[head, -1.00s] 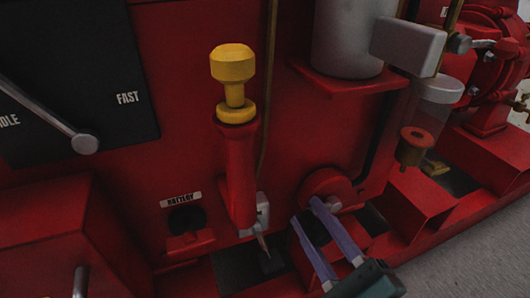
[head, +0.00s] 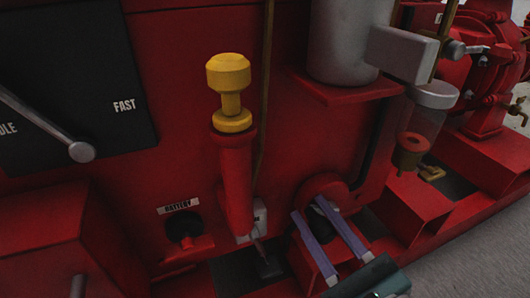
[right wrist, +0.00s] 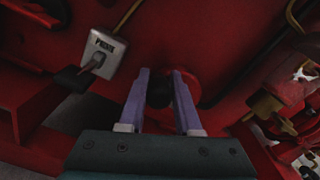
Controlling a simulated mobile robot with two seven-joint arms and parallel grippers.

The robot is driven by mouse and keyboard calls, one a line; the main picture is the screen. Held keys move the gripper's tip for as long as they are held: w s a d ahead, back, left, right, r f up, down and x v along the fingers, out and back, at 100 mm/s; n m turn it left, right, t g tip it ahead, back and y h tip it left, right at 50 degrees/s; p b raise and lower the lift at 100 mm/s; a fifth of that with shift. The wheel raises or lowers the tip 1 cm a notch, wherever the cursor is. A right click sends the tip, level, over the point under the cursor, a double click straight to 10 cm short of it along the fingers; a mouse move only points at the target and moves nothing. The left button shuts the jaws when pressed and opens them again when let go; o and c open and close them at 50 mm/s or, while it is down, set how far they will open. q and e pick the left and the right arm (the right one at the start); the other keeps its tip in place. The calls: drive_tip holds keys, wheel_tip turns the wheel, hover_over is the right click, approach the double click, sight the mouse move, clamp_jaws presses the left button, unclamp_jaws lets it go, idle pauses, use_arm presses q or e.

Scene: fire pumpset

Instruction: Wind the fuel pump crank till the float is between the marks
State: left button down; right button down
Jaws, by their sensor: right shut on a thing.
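The red round crank housing (head: 325,188) of the fuel pump sits low on the red panel. My right gripper (head: 309,207) reaches up to it from below, its purple fingers shut on a dark crank knob (head: 318,224). In the right wrist view the knob (right wrist: 158,92) lies between the fingers, in front of the red disc (right wrist: 182,85). The clear sight bowl (head: 428,112) hangs at the right, with a red ring-like piece (head: 412,142) low on it. I cannot make out the marks or tell the float's height. My left gripper is out of view.
A yellow-capped red handle (head: 235,165) stands left of the crank, above a small lever (head: 262,250). A grey cylinder on a red shelf (head: 350,88) is above. A red box-like step (head: 435,200) lies to the right, with grey floor beyond.

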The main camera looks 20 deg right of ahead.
drive_tip(key=shift+s+f, duration=0.1)
drive_tip(key=shift+f, duration=0.15)
drive_tip(key=c, duration=0.9)
unclamp_jaws()
drive_tip(key=shift+o, duration=1.2)
drive_tip(key=shift+d+r, duration=0.1)
drive_tip(key=shift+r, duration=0.05)
drive_tip(key=shift+s+r, duration=0.1)
drive_tip(key=shift+s, duration=0.25)
drive_tip(key=s+p, duration=0.2)
drive_tip(key=s, duration=0.7)
drive_tip(key=shift+s+d+p, duration=0.15)
drive_tip(key=shift+d+p, duration=0.2)
drive_tip(key=shift+d, duration=0.05)
